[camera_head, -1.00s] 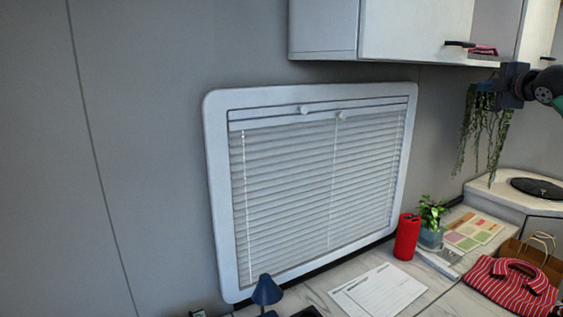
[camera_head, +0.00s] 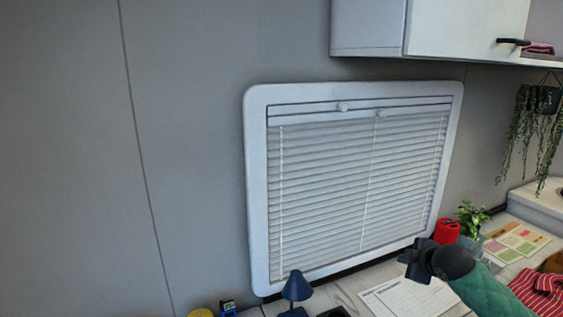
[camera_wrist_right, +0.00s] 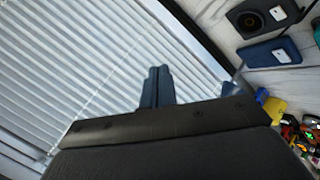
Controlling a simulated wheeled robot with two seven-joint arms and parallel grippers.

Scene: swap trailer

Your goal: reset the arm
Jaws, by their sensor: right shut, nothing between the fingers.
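My right gripper (camera_head: 414,262) hangs in front of the lower right part of the window, above the counter. Its arm comes in from the lower right in a green sleeve. In the right wrist view its fingers (camera_wrist_right: 157,86) are together, with nothing between them, in front of the white blinds (camera_wrist_right: 60,60). My left gripper shows in neither view.
On the counter are a blue lamp (camera_head: 296,288), a paper sheet (camera_head: 405,298), a red can (camera_head: 447,231) and a potted plant (camera_head: 472,218). A cabinet (camera_head: 460,30) and a hanging plant (camera_head: 535,130) are at upper right.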

